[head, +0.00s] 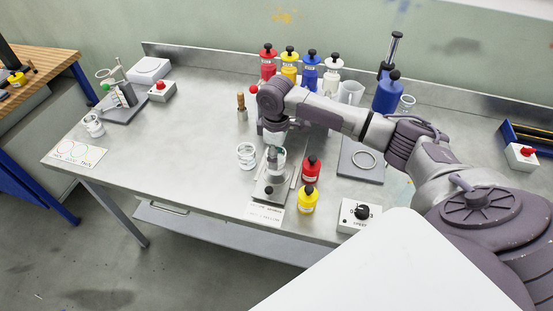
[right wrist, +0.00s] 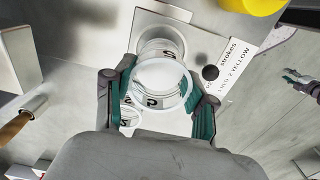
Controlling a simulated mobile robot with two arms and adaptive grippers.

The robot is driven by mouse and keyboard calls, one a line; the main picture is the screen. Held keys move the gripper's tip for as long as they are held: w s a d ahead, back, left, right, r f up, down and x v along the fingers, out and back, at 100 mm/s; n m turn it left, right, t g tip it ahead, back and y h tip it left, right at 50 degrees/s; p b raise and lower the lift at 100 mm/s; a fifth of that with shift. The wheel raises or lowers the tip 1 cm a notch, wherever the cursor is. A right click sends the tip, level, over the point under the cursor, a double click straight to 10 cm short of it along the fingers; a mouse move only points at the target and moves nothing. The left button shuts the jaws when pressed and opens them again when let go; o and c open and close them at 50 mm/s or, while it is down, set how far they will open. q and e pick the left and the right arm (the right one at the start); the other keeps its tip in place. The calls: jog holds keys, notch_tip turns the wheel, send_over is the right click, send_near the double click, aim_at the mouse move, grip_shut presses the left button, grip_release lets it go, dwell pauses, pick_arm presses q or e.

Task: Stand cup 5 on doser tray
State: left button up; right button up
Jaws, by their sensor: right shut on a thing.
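A clear cup (right wrist: 162,86) with a dark-marked label is between the fingers of my right gripper (right wrist: 160,95). I take it for cup 5, though the mark is hard to read. In the head view my right gripper (head: 275,150) is above the grey doser tray (head: 268,199), and the cup (head: 277,163) shows below its fingers. The tray also shows in the right wrist view (right wrist: 150,24) beyond the cup. I cannot tell whether the cup's base touches it.
Another clear cup (head: 246,156) stands just left of the doser. A red bottle (head: 311,169) and a yellow bottle (head: 307,200) stand close on its right. A speed-dial box (head: 359,215) is near the front edge. The table's left middle is clear.

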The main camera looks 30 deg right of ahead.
notch_tip(320, 180, down, 2)
jog(key=shift+f, duration=0.4)
pick_arm(q)
jog(key=shift+w+d+r, duration=0.1)
jog(key=shift+w+r, duration=0.15)
jog(key=shift+w, duration=0.3)
jog(key=shift+w+d+r, duration=0.1)
jog(key=shift+w+r, duration=0.15)
jog(key=shift+w, duration=0.25)
pick_arm(e)
jog(key=shift+f, duration=0.15)
jog(key=o, duration=1.2)
pick_arm(q)
jog(key=shift+s, duration=0.3)
jog(key=shift+f+b, duration=0.65)
jog(key=shift+f, duration=0.3)
pick_arm(e)
notch_tip(320, 180, up, 12)
jog(key=shift+r, duration=0.2)
